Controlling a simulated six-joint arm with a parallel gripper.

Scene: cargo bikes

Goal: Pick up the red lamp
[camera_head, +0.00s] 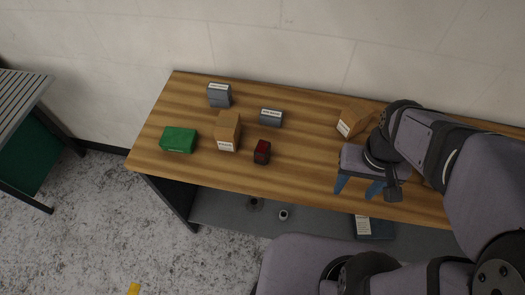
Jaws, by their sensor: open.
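The red lamp (262,150) is a small dark block with a red face. It stands near the front edge of the wooden table (300,178), left of my gripper. My gripper (357,190) is open and points down over the table's front part, its two blue fingers apart with nothing visible between them. A clear stretch of table lies between the gripper and the lamp.
Close left of the lamp is a brown box (228,132), with a green box (178,140) further left. Grey labelled boxes (219,95) (270,117) stand behind. Another brown box (352,121) is near my arm. A lower shelf (235,215) holds small items.

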